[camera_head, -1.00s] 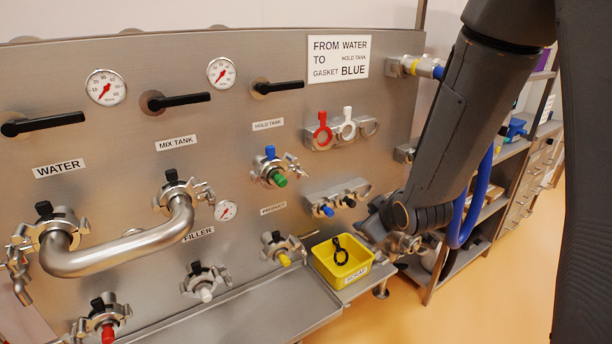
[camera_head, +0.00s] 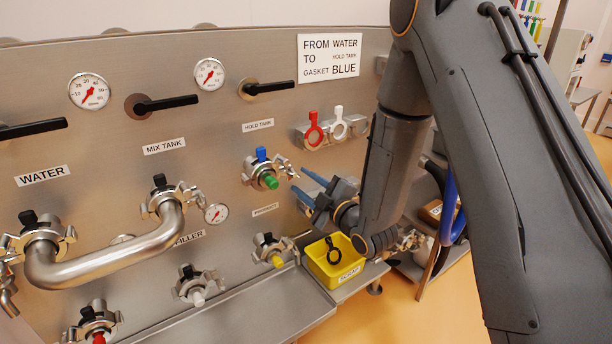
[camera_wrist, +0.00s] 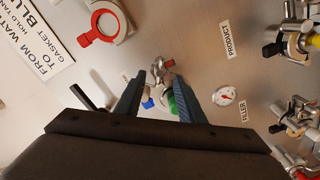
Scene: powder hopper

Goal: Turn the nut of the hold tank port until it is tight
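The hold tank port (camera_head: 265,172) is on the steel panel under its HOLD TANK label. It has a clamp, a blue piece on top and a green plug. Its wing nut (camera_head: 286,168) sticks out on the right side of the clamp. My gripper (camera_head: 299,179) is open just right of the port, its blue-grey fingers pointing at it. In the wrist view the green plug (camera_wrist: 171,103) shows between the fingers and is partly hidden by one. The nut (camera_wrist: 167,67) lies beyond the fingertips. I see no contact; whether the nut is tight cannot be told.
A curved steel pipe (camera_head: 110,262) joins the water and mix tank ports. The product port (camera_head: 270,250) and a yellow bin (camera_head: 318,262) holding a black ring are below. Red and white rings (camera_head: 314,130) hang on a bracket above right.

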